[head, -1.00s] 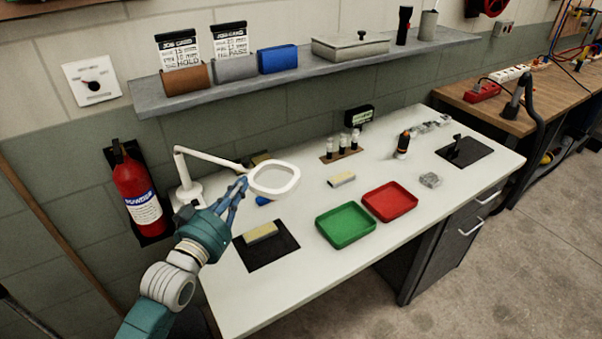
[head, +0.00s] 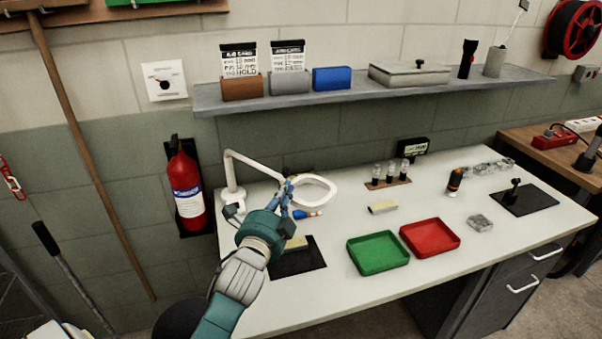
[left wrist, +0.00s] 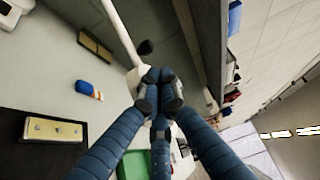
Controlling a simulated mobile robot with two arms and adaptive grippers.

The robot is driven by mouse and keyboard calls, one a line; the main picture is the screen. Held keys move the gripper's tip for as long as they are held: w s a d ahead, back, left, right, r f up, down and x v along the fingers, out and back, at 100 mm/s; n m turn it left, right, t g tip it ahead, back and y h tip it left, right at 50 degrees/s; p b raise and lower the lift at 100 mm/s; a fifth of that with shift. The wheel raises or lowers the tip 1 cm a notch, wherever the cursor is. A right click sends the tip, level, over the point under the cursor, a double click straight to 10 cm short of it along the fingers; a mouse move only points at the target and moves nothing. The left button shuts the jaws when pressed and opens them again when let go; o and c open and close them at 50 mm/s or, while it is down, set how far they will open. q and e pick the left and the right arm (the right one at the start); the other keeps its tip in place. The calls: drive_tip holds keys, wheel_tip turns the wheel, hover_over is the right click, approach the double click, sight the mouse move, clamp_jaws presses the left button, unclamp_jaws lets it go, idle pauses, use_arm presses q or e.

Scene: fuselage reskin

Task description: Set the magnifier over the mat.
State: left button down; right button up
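The white magnifier (head: 331,184) stands at the table's left back, its jointed arm rising from a base by the wall and its ring head level above the table. The black mat (head: 312,264) lies in front of it, with a yellowish block (head: 296,243) on it; the mat also shows in the left wrist view (left wrist: 40,155). The ring is behind the mat, not above it. My left gripper (head: 288,187) is at the ring's left edge, fingers closed together on the magnifier (left wrist: 122,35). The fingertips hide the exact grip. My right gripper is out of view.
A blue, orange-tipped item (head: 308,214) lies below the ring. Green (head: 378,253) and red (head: 430,237) trays lie right of the mat. A shelf (head: 350,97) runs above the back. A fire extinguisher (head: 185,187) hangs at left. A second black mat (head: 530,200) is far right.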

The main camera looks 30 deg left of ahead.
sight(293, 181)
use_arm(q)
drive_tip(key=p+x, duration=0.1)
drive_tip(key=x, duration=0.5)
drive_tip(key=shift+w, duration=0.25)
drive_tip(key=shift+x, duration=0.8)
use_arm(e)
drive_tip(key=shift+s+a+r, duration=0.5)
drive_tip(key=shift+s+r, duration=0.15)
use_arm(q)
drive_tip(key=shift+s, duration=0.1)
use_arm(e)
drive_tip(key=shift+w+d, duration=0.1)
use_arm(q)
drive_tip(key=shift+s+a+p, duration=0.15)
drive_tip(key=shift+s+p, duration=0.1)
drive_tip(key=shift+p, duration=0.15)
drive_tip(key=shift+m+h, duration=0.5)
drive_tip(key=shift+h, duration=0.4)
drive_tip(key=s+p, duration=0.1)
drive_tip(key=s, duration=0.1)
drive_tip(key=s+a+p, duration=0.1)
drive_tip(key=s, duration=0.1)
drive_tip(key=shift+s, duration=0.5)
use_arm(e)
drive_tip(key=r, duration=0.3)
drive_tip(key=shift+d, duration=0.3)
use_arm(q)
drive_tip(key=shift+w+f, duration=0.1)
